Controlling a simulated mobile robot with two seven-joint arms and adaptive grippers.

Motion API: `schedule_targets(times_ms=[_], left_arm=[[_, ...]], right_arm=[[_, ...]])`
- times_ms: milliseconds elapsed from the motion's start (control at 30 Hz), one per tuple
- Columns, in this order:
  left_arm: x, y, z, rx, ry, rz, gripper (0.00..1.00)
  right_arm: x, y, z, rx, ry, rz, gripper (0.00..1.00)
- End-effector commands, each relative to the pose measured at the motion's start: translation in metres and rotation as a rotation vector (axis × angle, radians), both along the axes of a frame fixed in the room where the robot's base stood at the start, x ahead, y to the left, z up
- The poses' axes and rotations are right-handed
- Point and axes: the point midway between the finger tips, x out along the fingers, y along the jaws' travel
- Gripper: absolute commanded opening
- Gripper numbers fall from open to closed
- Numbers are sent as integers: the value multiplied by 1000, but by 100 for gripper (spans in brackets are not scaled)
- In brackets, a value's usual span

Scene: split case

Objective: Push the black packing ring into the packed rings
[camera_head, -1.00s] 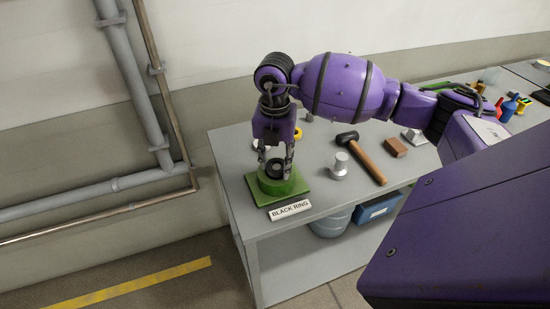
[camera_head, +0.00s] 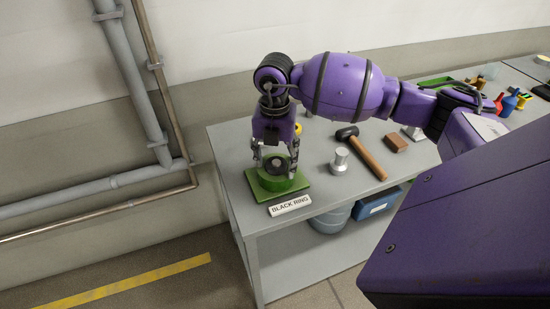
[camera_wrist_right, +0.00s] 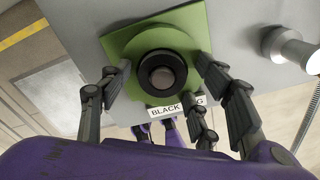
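The black packing ring (camera_head: 278,168) shows as a dark ring in the round green holder (camera_head: 272,183) on the green square base. In the right wrist view the black ring (camera_wrist_right: 145,74) surrounds a grey round centre piece (camera_wrist_right: 162,78). I cannot tell how deep it sits, and no other packed rings can be made out. My right gripper (camera_head: 275,169) points down over the holder, open, with its fingers on either side of the ring and apart from it. The fingers also show spread in the right wrist view (camera_wrist_right: 163,85). My left gripper is not in view.
A "BLACK RING" label (camera_head: 289,205) lies at the front of the base. The grey table's (camera_head: 232,160) left edge is close to the base.

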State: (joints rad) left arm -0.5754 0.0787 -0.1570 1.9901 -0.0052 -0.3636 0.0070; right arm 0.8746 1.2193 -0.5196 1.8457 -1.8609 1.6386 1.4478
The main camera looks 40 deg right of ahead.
Motion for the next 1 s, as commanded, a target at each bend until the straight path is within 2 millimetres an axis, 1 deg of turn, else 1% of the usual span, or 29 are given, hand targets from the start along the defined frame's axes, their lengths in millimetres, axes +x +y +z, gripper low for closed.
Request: schedule_targets(times_ms=[233,367,467,700,800,900,1000], left_arm=[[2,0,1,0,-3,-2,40],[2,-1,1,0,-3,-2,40],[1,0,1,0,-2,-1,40],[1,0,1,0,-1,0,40],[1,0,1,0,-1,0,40],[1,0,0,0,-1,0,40],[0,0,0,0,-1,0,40]], right_arm=[[0,0,1,1,-1,0,59],[1,0,9,0,-4,0,59],[2,0,25,0,-6,0,59],[2,0,77,-1,-5,0,59],[1,0,95,0,-3,0,59],[2,0,109,1,-4,0,59],[1,0,117,0,-1,0,59]])
